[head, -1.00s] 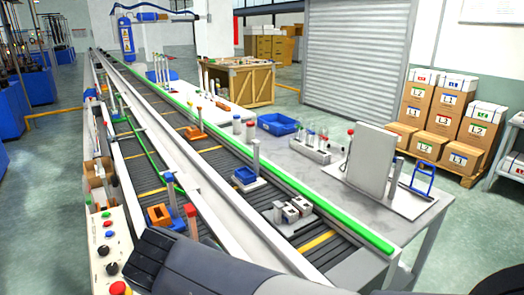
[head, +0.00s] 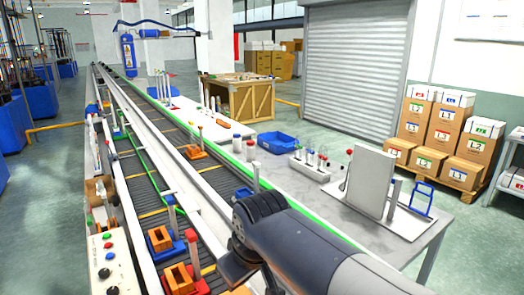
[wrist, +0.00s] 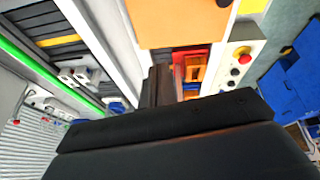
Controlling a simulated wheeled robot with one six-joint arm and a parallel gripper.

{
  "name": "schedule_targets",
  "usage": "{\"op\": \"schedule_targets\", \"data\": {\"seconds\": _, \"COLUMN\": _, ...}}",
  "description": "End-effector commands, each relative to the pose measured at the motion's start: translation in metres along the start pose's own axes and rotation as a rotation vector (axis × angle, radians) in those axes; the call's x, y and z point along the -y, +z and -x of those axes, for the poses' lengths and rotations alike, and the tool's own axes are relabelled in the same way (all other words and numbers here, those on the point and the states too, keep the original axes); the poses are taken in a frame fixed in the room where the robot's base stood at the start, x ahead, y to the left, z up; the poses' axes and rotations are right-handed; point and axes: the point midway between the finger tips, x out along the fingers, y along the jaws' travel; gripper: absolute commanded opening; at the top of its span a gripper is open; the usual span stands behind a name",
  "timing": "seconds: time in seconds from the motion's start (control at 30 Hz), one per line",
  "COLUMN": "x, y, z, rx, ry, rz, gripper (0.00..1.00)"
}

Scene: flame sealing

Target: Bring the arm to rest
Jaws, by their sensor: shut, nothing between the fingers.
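My arm reaches in from the lower right of the head view, over the conveyor. My gripper (head: 240,270) hangs dark at its end, over the lower middle, partly hidden by the wrist. In the wrist view, the dark fingers of my gripper (wrist: 158,85) show end-on in the middle, together and with nothing held. A large black part of my own arm fills the lower half of that view.
Orange holders on a blue carrier (head: 183,252) and a red carrier stand on the left conveyor lane. A grey table (head: 420,240) at right bears a blue tray (head: 277,142), a tube rack (head: 308,170) and an upright grey panel (head: 371,182). A button panel (head: 108,260) stands lower left.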

Motion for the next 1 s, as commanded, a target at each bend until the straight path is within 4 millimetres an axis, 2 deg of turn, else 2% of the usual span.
{"op": "schedule_targets", "data": {"seconds": 0.4, "x": -0.034, "y": 0.002, "z": 0.007, "rx": -0.021, "ry": -0.135, "rz": -0.062, "gripper": 0.0}}
{"op": "schedule_targets", "data": {"seconds": 1.0, "x": -0.083, "y": 0.009, "z": 0.008, "rx": -0.051, "ry": -0.34, "rz": -0.145, "gripper": 0.0}}
